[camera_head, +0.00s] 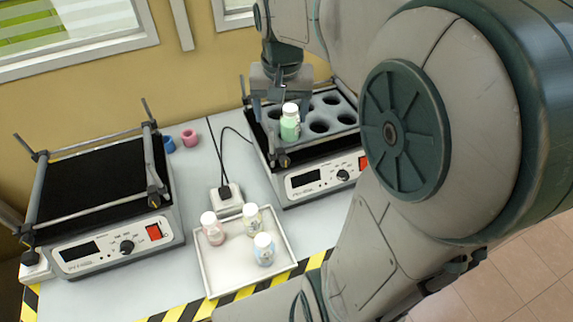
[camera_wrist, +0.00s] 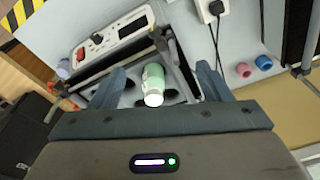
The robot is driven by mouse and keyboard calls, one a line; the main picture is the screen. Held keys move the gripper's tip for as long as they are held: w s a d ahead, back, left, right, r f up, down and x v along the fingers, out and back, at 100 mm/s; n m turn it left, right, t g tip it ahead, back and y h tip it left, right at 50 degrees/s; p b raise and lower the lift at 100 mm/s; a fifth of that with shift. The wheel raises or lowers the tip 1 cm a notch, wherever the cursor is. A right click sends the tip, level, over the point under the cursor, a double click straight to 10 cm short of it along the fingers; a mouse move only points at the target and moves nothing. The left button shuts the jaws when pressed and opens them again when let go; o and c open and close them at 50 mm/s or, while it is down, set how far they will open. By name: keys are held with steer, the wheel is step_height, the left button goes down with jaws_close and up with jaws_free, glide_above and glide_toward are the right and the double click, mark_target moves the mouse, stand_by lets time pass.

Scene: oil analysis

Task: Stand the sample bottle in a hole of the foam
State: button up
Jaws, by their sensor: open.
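The sample bottle (camera_head: 290,124), white-capped with pale green contents, is at the front-left of the grey foam (camera_head: 300,129) on the right-hand machine. It looks roughly upright in the head view; I cannot tell whether its base is seated in a hole or only at the foam's surface. The foam has several round dark holes. My gripper (camera_head: 281,98) is open above the foam, its fingers to either side of the bottle. In the wrist view the bottle (camera_wrist: 153,80) shows between the spread fingers (camera_wrist: 160,82), with a gap on both sides.
A white tray (camera_head: 213,281) holds three capped bottles in front. A second machine (camera_head: 105,235) with a black top stands at left. A blue ring (camera_head: 169,145) and a pink ring (camera_head: 190,136) lie behind. A socket (camera_head: 226,198) with a cable and the machine's upright posts are near the foam.

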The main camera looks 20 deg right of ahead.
steer(key=s+a+f+n, duration=0.2)
steer(key=s, duration=0.4)
steer(key=s+a+f+n+t, duration=0.1)
steer(key=s+a+f+n, duration=0.1)
steer(key=s, duration=0.4)
steer(key=shift+f, duration=0.25)
